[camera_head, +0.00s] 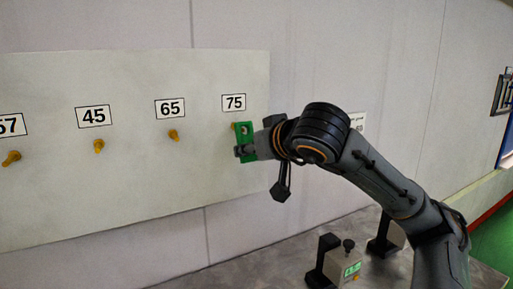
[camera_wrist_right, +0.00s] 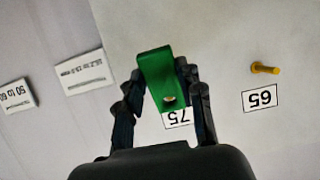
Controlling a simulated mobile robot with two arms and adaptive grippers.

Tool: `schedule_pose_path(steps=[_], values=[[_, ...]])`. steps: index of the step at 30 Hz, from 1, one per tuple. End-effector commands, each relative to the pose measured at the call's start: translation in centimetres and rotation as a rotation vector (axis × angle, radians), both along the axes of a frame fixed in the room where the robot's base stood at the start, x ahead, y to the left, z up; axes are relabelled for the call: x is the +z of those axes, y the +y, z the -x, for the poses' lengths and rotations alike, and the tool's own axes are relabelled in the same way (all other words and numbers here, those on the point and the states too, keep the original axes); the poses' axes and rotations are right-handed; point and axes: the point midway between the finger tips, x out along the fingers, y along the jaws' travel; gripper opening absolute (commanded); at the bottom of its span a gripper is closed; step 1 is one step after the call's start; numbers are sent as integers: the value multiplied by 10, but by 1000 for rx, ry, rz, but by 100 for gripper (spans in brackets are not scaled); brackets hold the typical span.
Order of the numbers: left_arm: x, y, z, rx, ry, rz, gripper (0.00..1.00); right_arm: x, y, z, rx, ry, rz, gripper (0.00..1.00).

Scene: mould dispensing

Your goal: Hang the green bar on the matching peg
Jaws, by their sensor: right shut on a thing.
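The green bar (camera_head: 248,153) is upright at the right end of the white board, just under the 75 label (camera_head: 234,102). My right gripper (camera_head: 245,151) is shut on it. In the right wrist view the bar (camera_wrist_right: 158,72) sits between the fingers of the gripper (camera_wrist_right: 164,85), with its hole near the 75 label (camera_wrist_right: 178,119). A yellow peg (camera_head: 234,127) shows partly at the bar's left edge in the head view. I cannot tell whether it passes through the hole. My left gripper is not in view.
Yellow pegs under 65 (camera_head: 173,135), 45 (camera_head: 98,146) and 57 (camera_head: 12,158) are empty. A device with a green display (camera_head: 351,269) stands on the grey table (camera_head: 270,262) below. The board (camera_head: 140,190) is clear below the pegs.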

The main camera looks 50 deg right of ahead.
Motion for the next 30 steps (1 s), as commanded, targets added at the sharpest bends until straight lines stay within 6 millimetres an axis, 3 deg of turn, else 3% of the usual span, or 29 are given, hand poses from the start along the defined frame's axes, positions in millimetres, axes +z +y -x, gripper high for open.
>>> schedule_pose_path(steps=[13, 30], values=[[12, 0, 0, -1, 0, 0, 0, -2, -7, -22, -1, 1, 1, 5], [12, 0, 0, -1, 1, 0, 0, -6, -7, -24, 1, 3, 1, 5]])
